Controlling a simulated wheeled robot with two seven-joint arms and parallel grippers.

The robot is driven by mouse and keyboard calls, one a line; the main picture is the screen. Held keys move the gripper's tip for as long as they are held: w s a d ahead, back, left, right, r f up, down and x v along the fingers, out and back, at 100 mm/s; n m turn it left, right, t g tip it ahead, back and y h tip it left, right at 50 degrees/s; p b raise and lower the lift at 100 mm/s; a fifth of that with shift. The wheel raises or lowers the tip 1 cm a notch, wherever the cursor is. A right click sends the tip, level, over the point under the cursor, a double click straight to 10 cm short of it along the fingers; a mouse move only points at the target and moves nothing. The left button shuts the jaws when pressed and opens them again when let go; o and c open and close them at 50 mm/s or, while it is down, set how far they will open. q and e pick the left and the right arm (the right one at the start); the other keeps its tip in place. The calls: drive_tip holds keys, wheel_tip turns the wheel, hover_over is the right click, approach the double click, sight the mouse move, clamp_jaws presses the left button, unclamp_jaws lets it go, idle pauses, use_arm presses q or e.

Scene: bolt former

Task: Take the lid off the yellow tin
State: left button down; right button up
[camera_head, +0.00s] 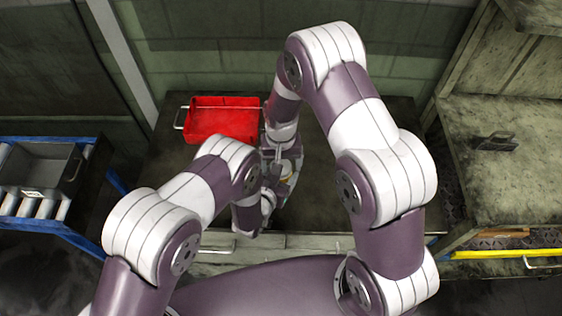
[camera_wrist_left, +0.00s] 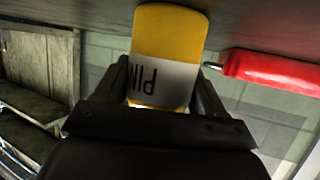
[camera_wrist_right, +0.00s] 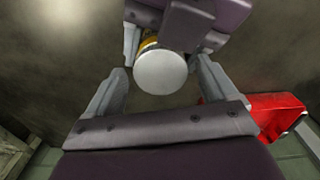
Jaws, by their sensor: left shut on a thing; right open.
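The yellow tin (camera_wrist_left: 168,32) has a white label with dark letters. It stands between the fingers of my left gripper (camera_wrist_left: 164,75), which is shut on its sides. In the right wrist view the tin's round, pale lid (camera_wrist_right: 161,72) faces the camera and hides most of the tin. The lid appears to be on the tin. My right gripper (camera_wrist_right: 162,80) is open, with one finger on each side of the lid and visible gaps. In the head view my arms mostly hide the tin and both grippers.
A red tray (camera_head: 222,122) lies on the dark worktop (camera_head: 165,165), behind and left of the grippers. A blue-framed rack (camera_head: 60,140) with a grey bin stands at the left. A worn bench (camera_head: 500,190) stands at the right.

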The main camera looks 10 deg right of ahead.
wheel_tip(320, 180, up, 5)
drive_tip(key=shift+f, duration=0.2)
drive_tip(key=shift+c, duration=0.4)
drive_tip(key=shift+w+a+r+m, duration=0.1)
drive_tip(key=shift+w+r+m, duration=0.1)
drive_tip(key=shift+r+m, duration=0.4)
drive_tip(key=shift+w+r+m, duration=0.2)
drive_tip(key=shift+r+m, duration=0.4)
drive_tip(key=m, duration=0.2)
drive_tip(key=shift+r+m, duration=0.3)
drive_tip(key=shift+r, duration=0.05)
drive_tip(key=m, duration=0.4)
drive_tip(key=shift+s+r, duration=0.15)
drive_tip(key=shift+s, duration=0.25)
drive_tip(key=shift+m, duration=0.5)
wheel_tip(320, 180, down, 8)
drive_tip(key=shift+f, duration=0.1)
